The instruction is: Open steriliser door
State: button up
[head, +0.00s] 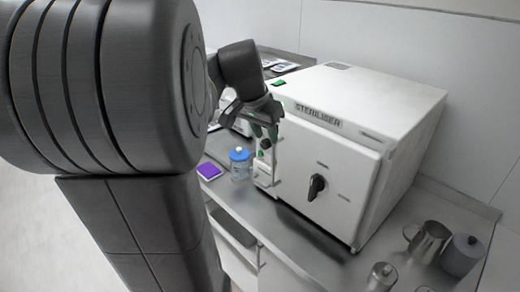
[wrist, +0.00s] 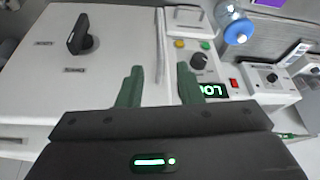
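The white steriliser (head: 345,135) stands on the metal counter with its door (head: 330,165) shut. A black turn knob (head: 316,187) is on the door, roughly upright, with small labels above and to its right. It also shows in the wrist view (wrist: 80,35). My gripper (head: 264,138) is at the left end of the steriliser's front, left of the knob. In the wrist view my two green fingers (wrist: 158,85) are apart with nothing held between them. A thin pale upright strip (wrist: 160,45) at the door's edge lies beyond the gap; contact cannot be told.
The control panel (wrist: 188,28) has buttons, a dial and a lit display. A blue-capped jar (head: 240,165) and a purple tablet (head: 209,168) sit left of the steriliser. A metal jug (head: 428,241), a grey canister (head: 462,255) and a small jar (head: 381,277) stand at right.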

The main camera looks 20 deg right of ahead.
aim_at(273, 155)
jog(key=p+x, duration=0.1)
jog(key=x, duration=1)
jog(key=shift+d+f, duration=0.1)
jog(key=shift+f, duration=0.25)
jog(key=shift+c, duration=0.2)
grip_shut()
